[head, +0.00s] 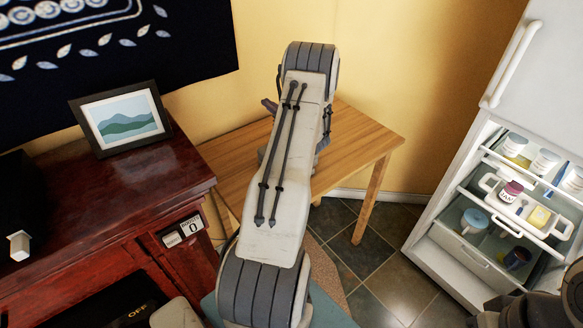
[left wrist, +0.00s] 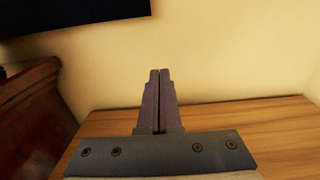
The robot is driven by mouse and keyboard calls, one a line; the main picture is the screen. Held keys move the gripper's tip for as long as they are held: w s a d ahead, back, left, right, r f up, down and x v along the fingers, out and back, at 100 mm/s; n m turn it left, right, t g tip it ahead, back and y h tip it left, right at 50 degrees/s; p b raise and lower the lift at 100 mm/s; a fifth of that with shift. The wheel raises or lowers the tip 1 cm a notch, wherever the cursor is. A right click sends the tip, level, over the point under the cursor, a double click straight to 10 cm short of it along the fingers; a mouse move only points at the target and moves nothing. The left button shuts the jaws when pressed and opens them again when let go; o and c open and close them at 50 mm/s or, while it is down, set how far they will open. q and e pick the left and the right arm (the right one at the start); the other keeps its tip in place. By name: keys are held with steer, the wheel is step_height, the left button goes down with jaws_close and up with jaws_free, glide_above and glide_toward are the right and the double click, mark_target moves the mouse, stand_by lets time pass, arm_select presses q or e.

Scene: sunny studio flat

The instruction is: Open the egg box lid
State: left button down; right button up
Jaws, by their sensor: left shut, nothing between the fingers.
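No egg box shows in either view. My left arm reaches across the middle of the head view and hides part of the small wooden table (head: 362,135). My left gripper (left wrist: 160,73) is shut and empty in the left wrist view, its two dark fingers side by side. It points over the tabletop (left wrist: 235,114) toward the yellow wall. In the head view, only a dark bit of the left gripper (head: 269,105) shows beside the arm. My right gripper cannot be made out; a dark part of my own body shows at the lower right corner.
A dark red cabinet (head: 75,205) stands at the left with a framed picture (head: 121,120) on it. At the right an open fridge (head: 440,228) shows jars and a white tray (head: 552,226). Tiled floor (head: 400,285) lies free between table and fridge.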

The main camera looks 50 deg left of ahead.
arm_select(q)
steer(key=shift+w+a+f+b, duration=0.1)
steer(key=shift+a+f+b, duration=0.3)
steer(key=shift+a, duration=0.15)
steer(key=shift+a+f+b, duration=0.3)
steer(key=shift+a+b, duration=0.05)
steer(key=shift+a, duration=0.15)
steer(key=s+d+r+p, duration=0.1)
steer(key=d+r, duration=0.3)
steer(key=d, duration=0.8)
steer(key=shift+d+p, duration=0.35)
steer(key=shift+p, duration=0.5)
steer(key=shift+r, duration=0.15)
